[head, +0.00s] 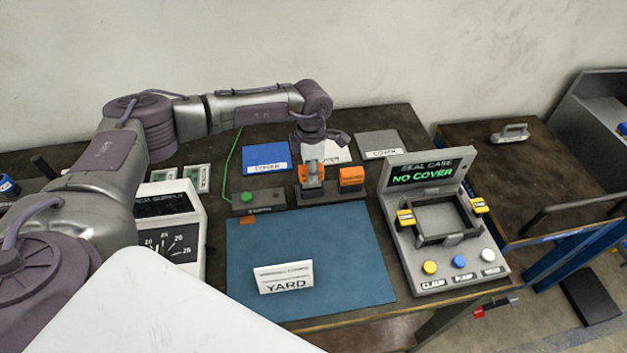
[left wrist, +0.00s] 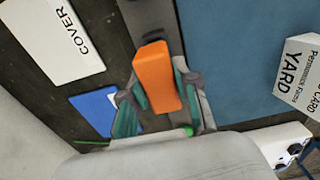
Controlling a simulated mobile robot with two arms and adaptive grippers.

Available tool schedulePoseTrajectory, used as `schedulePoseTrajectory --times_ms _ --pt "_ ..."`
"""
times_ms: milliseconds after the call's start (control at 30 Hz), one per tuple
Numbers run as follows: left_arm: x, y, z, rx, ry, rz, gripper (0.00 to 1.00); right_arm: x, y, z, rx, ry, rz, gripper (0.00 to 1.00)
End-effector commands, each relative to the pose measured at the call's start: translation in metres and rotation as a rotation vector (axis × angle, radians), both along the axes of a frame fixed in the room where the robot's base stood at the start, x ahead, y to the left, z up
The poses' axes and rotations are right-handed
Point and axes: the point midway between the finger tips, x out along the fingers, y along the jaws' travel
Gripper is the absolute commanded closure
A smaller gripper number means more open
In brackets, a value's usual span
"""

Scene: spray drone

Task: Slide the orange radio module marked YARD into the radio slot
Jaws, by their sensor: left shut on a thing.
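My left gripper (head: 312,163) is over the dark module rack (head: 336,196) in the head view. It is shut on an orange radio module (left wrist: 156,75), which stands between both fingers in the left wrist view. The held module also shows below the gripper in the head view (head: 312,181). I cannot tell whether it is clear of the rack. A second orange module (head: 351,176) sits at the rack's right end. I cannot read a YARD marking on either module. I cannot make out the radio slot. My right gripper is out of view.
A white YARD card (head: 284,278) stands on the blue mat (head: 335,250). A seal case station (head: 438,225) with buttons is to the right, and a supply unit (head: 170,225) to the left. A green-button box (head: 258,198) adjoins the rack. Cover sheets (head: 380,144) lie behind.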

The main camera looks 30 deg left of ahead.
Motion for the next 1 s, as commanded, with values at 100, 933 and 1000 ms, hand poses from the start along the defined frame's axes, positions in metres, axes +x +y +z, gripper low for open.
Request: schedulePoseTrajectory --times_ms 100,933,1000 --pt "0.000 0.000 0.007 -0.001 -0.001 0.000 1.00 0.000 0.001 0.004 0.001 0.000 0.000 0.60" --pt "0.000 0.000 0.027 0.000 -0.001 0.001 1.00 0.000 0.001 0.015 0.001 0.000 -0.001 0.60" --pt "0.000 0.000 0.026 0.000 -0.001 0.000 1.00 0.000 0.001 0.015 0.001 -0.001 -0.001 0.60"
